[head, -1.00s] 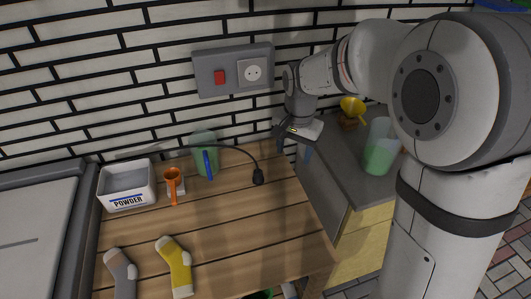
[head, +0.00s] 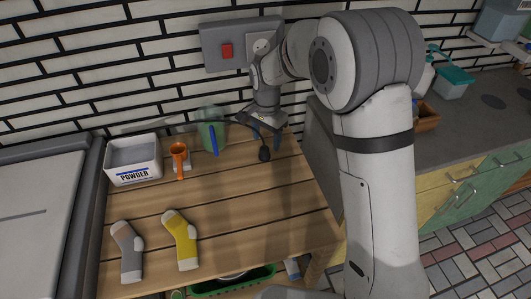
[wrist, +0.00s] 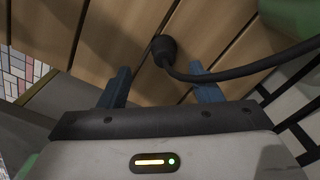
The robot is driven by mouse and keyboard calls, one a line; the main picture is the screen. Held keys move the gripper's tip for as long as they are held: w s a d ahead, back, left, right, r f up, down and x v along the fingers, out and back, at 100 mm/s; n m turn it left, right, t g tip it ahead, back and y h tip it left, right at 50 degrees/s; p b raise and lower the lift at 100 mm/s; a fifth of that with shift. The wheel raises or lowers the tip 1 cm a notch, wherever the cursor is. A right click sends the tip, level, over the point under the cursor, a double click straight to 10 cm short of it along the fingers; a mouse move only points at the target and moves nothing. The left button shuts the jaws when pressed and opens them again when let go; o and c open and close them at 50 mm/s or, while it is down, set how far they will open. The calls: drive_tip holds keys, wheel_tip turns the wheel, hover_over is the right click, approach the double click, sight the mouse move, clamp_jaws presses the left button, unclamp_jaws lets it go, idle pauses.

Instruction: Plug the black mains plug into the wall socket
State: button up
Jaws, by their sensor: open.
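The black mains plug (head: 264,154) is at the end of a black cable, over the right part of the wooden table. The plug also shows in the wrist view (wrist: 163,48), ahead of my gripper and roughly between the lines of its fingers, with the cable running off to the right. My gripper (head: 264,134) is open and empty, pointing down just above the plug; its two blue fingers show in the wrist view (wrist: 158,78). The wall socket (head: 262,46) is on a grey plate above, partly covered by my arm. I cannot tell whether the plug touches the table.
A red switch (head: 227,51) sits left of the socket. A powder box (head: 133,161), an orange scoop (head: 180,160) and a green jug (head: 212,134) stand along the wall. A grey sock (head: 127,252) and a yellow sock (head: 181,240) lie in front. The table's front middle is clear.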

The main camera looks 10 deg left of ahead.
sight(264, 147)
drive_tip(key=shift+f, duration=0.2)
drive_tip(key=shift+f, duration=0.15)
drive_tip(key=f, duration=0.5)
drive_tip(key=shift+w+a, duration=0.15)
drive_tip(key=shift+a, duration=0.15)
drive_tip(key=shift+c, duration=0.6)
drive_tip(key=c, duration=0.9)
